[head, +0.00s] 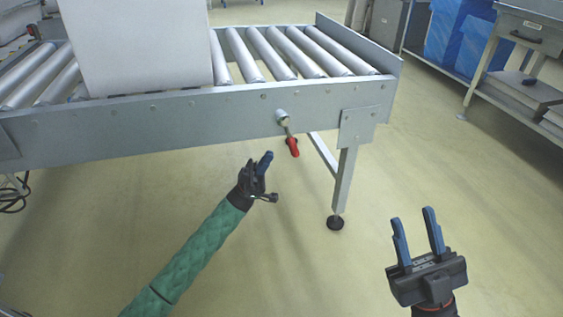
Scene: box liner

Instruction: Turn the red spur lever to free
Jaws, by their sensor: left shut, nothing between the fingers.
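The red spur lever (291,144) is on the front side rail of the roller conveyor (200,118). Its metal shaft comes from a round pivot on the rail and hangs down, tilted slightly right, with the red grip at the lower end. My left gripper (266,160) is shut and empty, below the rail and a little to the lower left of the red grip, apart from it in the picture. My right gripper (414,222) is open and empty at the lower right, well away from the lever, its blue fingers pointing up.
A large white box (140,50) stands on the conveyor rollers at the left. A conveyor leg (343,185) with a black foot stands right of the lever. Blue bins (450,40) and a grey workbench (525,30) are at the back right. The floor in front is clear.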

